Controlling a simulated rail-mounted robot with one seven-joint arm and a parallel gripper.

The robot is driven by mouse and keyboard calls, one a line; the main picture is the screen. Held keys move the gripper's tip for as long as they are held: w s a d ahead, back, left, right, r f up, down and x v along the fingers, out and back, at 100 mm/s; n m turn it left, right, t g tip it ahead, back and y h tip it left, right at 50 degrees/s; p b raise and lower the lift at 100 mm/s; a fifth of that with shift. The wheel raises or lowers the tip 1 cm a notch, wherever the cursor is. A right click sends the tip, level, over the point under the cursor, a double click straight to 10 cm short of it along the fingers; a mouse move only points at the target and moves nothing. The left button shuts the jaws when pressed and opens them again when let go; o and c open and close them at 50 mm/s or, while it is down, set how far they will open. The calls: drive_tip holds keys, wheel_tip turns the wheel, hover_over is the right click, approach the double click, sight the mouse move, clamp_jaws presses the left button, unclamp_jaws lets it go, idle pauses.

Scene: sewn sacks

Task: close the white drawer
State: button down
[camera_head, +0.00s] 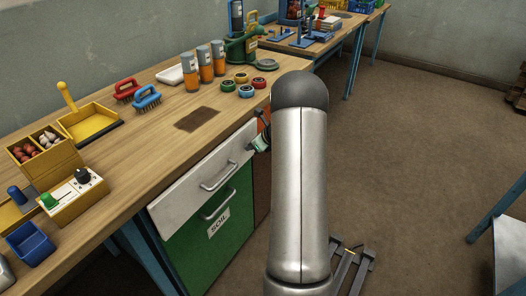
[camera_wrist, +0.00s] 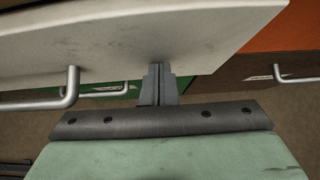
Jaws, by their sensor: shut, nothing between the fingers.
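The white drawer (camera_head: 190,190) is under the wooden workbench, with a metal bar handle (camera_head: 219,175) on its front. Its pale front (camera_wrist: 120,42) fills the top of the wrist view, with the handle (camera_wrist: 70,90) at left. It appears to stand out a little from the green front below. My gripper (camera_wrist: 158,70) is shut and empty, its fingertips at the lower part of the white front, right of the handle. I cannot tell whether they touch it. In the head view my gripper (camera_head: 262,140) is partly hidden by my arm, near the drawer's right end.
A green drawer (camera_head: 225,236) labelled SOIL is below. An orange and a brown front (camera_wrist: 240,75) lie to the right. The workbench (camera_head: 150,160) holds brushes, orange-and-grey cylinders, round tins and yellow boxes. The floor (camera_head: 420,130) to the right is open.

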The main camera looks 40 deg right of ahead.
sight(245, 142)
drive_tip(key=w, duration=0.1)
drive_tip(key=w+a, duration=0.1)
drive_tip(key=w, duration=0.1)
drive_tip(key=shift+w+a+r, duration=0.1)
drive_tip(key=shift+w+a, duration=0.05)
drive_tip(key=shift+w, duration=0.2)
drive_tip(key=shift+w+a+r, duration=0.1)
drive_tip(key=shift+s, duration=0.35)
drive_tip(key=s+d+f+v, duration=0.1)
drive_tip(key=f+v, duration=0.1)
drive_tip(key=v, duration=1)
drive_tip(key=shift+s+d, duration=0.25)
drive_tip(key=shift+s, duration=0.4)
drive_tip(key=shift+r, duration=0.2)
